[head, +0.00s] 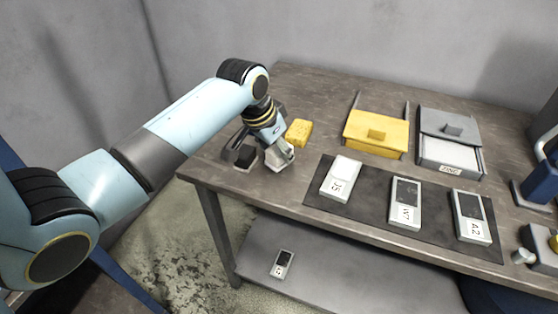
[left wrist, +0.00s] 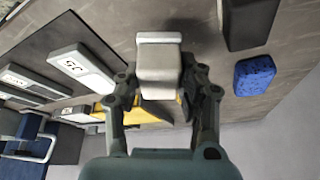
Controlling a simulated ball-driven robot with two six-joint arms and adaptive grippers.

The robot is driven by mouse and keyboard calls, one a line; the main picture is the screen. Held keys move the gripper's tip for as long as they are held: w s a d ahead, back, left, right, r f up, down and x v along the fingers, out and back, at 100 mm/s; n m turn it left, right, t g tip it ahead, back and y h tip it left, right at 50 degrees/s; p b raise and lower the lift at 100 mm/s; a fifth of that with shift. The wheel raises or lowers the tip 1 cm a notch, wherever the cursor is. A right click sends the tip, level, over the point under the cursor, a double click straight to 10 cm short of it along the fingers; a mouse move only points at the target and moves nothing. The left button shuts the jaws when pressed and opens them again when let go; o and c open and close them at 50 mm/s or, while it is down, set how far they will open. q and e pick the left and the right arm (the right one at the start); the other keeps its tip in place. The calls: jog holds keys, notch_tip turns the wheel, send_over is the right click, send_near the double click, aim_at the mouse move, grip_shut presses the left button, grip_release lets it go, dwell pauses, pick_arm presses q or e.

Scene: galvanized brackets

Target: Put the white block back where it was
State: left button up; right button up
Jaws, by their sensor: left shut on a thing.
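My left gripper (head: 277,153) is over the near left part of the table, pointing down. It is shut on a pale, whitish block (head: 279,162), partly hidden by the fingers. In the left wrist view the block (left wrist: 160,62) sits between the fingers of the gripper (left wrist: 160,88), with a whiter strip at its far end. I cannot tell whether the block touches the table. My right gripper is not in view.
A dark box (head: 245,157) stands beside the gripper, with a yellow sponge (head: 299,132) behind. A blue sponge (left wrist: 254,76) shows in the left wrist view. The dark mat (head: 365,208) bears several labelled cases. Yellow (head: 377,131) and grey (head: 450,150) drawer units stand behind.

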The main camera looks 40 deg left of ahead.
aim_at(278, 162)
pick_arm(q)
notch_tip(278, 162, down, 4)
jog(key=shift+r, duration=0.2)
jog(key=shift+f, duration=0.15)
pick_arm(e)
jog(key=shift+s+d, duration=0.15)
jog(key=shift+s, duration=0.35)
pick_arm(q)
jog(key=o, duration=1.1)
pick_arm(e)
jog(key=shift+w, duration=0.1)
pick_arm(q)
jog(key=shift+s+r, duration=0.1)
jog(key=shift+r, duration=0.1)
jog(key=p+v, duration=0.1)
jog(key=v, duration=1)
jog(key=shift+s+r, duration=0.15)
jog(key=shift+r, duration=0.2)
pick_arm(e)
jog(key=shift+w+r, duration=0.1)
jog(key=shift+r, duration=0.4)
